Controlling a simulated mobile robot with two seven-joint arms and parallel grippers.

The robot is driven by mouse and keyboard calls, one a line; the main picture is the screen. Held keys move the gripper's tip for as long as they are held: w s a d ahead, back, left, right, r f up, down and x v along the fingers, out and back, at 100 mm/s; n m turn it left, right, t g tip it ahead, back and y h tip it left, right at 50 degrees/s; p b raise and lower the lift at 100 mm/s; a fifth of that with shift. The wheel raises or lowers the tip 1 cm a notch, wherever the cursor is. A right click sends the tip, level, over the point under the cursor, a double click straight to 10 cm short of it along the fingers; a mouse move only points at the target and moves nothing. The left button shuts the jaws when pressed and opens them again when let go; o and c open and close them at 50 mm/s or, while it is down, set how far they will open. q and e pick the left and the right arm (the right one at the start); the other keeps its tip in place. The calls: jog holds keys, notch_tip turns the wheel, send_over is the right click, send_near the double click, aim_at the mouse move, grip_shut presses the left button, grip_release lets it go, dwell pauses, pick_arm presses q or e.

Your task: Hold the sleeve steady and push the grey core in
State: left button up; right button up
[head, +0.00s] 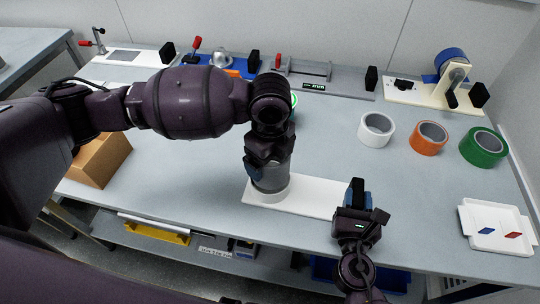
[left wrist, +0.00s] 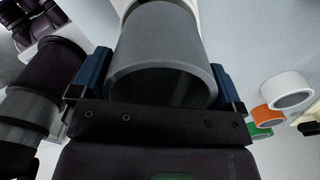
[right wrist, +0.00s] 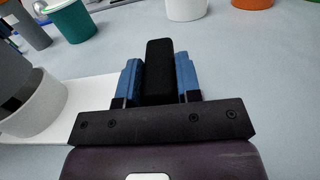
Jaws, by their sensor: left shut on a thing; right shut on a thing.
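The grey core (head: 270,178) is a wide cylinder, upright above the white sleeve (head: 268,194) on a long white board (head: 310,200). My left gripper (head: 268,172) is shut on the core, which fills the space between its blue fingers in the left wrist view (left wrist: 160,60). In the right wrist view the core (right wrist: 10,75) meets the white sleeve (right wrist: 35,108); its lower end seems to be within the sleeve's rim, but how deep is hidden. My right gripper (head: 357,205) is shut on a black upright block (right wrist: 158,75) at the board's right end.
White (head: 376,129), orange (head: 428,138) and green (head: 483,147) rings lie at the right. A white tray (head: 497,228) with blue and red pieces is at the front right. A cardboard box (head: 100,160) is at the left. Fixtures line the back edge.

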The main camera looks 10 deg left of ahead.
pick_arm(q)
jog(key=shift+f, duration=2.7)
jog(key=o, duration=0.7)
notch_tip(320, 180, up, 12)
dwell(0.3)
jog(key=shift+r, duration=0.1)
jog(key=shift+c, duration=1.1)
jog(key=shift+f+m, duration=0.5)
jog(key=shift+f, duration=0.1)
jog(key=c, duration=0.7)
jog(key=shift+f, duration=0.55)
jog(key=c, duration=0.5)
notch_tip(320, 180, down, 3)
jog(key=shift+r, duration=0.15)
grip_shut()
jog(key=shift+f, duration=1.05)
